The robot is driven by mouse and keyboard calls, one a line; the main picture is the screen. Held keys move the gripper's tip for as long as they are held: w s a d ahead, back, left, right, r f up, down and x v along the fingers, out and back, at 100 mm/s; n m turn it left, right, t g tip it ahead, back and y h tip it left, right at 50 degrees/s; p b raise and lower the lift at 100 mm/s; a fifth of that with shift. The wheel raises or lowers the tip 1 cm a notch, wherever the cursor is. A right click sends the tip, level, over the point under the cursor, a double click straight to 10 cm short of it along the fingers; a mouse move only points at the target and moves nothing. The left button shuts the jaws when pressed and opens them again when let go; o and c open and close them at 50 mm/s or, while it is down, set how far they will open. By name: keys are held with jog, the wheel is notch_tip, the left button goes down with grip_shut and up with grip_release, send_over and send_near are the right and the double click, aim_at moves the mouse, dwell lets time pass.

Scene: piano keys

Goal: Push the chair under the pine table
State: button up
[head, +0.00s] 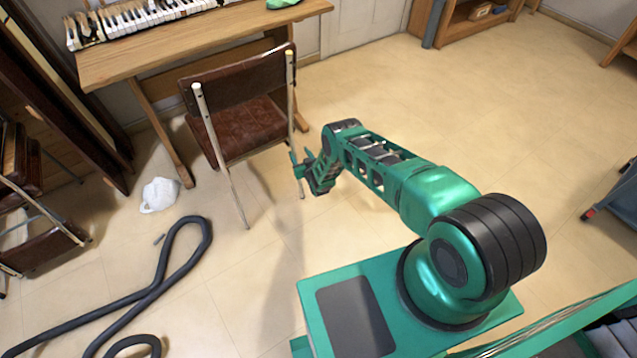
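The chair (248,130) has a dark brown seat and backrest and pale metal legs. It stands upright at the front of the pine table (190,45), with its backrest towards me. The far part of the seat is close to the table's front edge, and the backrest hides part of it. My gripper (298,172) is low beside the chair's right rear leg, near or touching it; I cannot tell which. The fingers are small and partly hidden, so I cannot tell whether they are open or shut.
Piano keys (140,18) and a green item (283,3) lie on the table. A black hose (165,275) and a white crumpled thing (160,194) lie on the floor at left. A shelf (470,22) stands at the back. The floor at right is mostly clear.

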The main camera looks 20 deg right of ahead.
jog(key=s, duration=0.7)
jog(key=shift+d, duration=0.25)
dwell(0.5)
